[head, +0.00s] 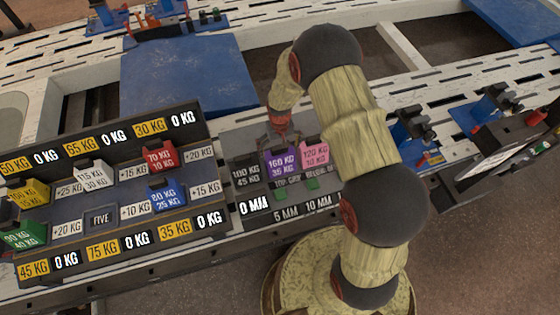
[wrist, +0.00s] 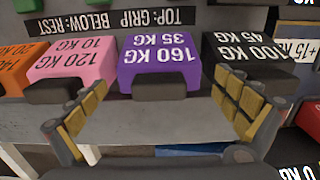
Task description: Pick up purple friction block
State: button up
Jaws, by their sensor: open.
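The purple friction block (head: 281,163) is marked 160 KG and 35 KG. It stands between a black block (head: 246,174) marked 100 KG and a pink block (head: 314,155) marked 120 KG. In the wrist view the purple block (wrist: 158,62) is centred ahead, upside down, with a dark part on its near side. My gripper (wrist: 160,112) is open, its yellow-padded fingers apart to the left and right of the purple block's width. Nothing is between the fingers. In the head view my gripper (head: 279,138) is just behind the block and partly hidden.
In the wrist view the pink block (wrist: 75,65), black block (wrist: 245,60) and an orange block (wrist: 18,65) stand close beside it. A panel of weight blocks (head: 100,218) lies to the left in the head view. A blue board (head: 185,75) lies behind.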

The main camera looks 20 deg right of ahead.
aim_at(280, 154)
notch_tip(280, 154, down, 5)
jog(key=shift+w+d+f+b, duration=0.1)
jog(key=shift+f+b, duration=0.1)
jog(key=shift+b, duration=0.7)
jog(key=c, duration=0.3)
jog(key=c, duration=1.2)
jog(key=shift+r, duration=0.1)
jog(key=shift+c, duration=0.2)
jog(key=shift+r+p, duration=0.3)
jog(key=shift+r, duration=0.2)
notch_tip(280, 154, up, 3)
jog(key=shift+f+p, duration=0.1)
jog(key=shift+p, duration=0.5)
jog(key=s+a+r+p, duration=0.1)
jog(key=s+a+r, duration=0.1)
jog(key=s+r, duration=0.2)
jog(key=s+a+r+p, duration=0.2)
jog(key=s+r, duration=0.3)
jog(key=s, duration=0.3)
jog(key=shift+s+a, duration=0.4)
jog(key=shift+a, duration=0.45)
